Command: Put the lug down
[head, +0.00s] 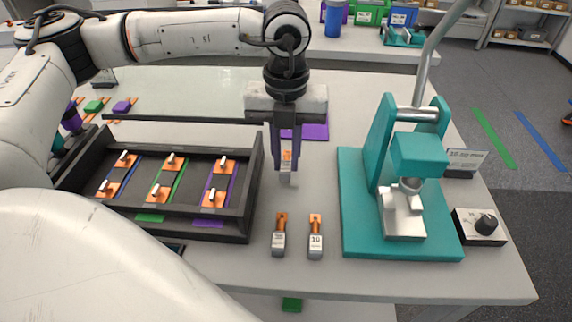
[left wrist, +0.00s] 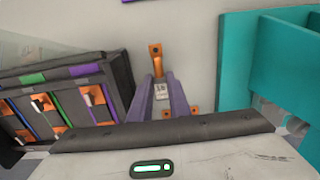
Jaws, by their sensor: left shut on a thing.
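My left gripper (head: 285,160) points down over the table between the black tray and the teal press, with its purple fingers shut on a lug (head: 286,177). The lug has a grey block and an orange tab. In the left wrist view the lug (left wrist: 161,91) shows between the fingers (left wrist: 161,103), its orange tab pointing away from the wrist. I cannot tell whether it touches the table. Two more lugs, a left one (head: 279,243) and a right one (head: 315,245) marked 10, lie side by side nearer the front edge. My right gripper is not in view.
The black tray (head: 254,185) holds several orange pieces on coloured strips. The teal press (head: 352,215) stands to the right, with a small knob box (head: 479,226) beside it. A purple plate (head: 314,131) lies behind the gripper. The table (head: 320,284) is clear along its front right.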

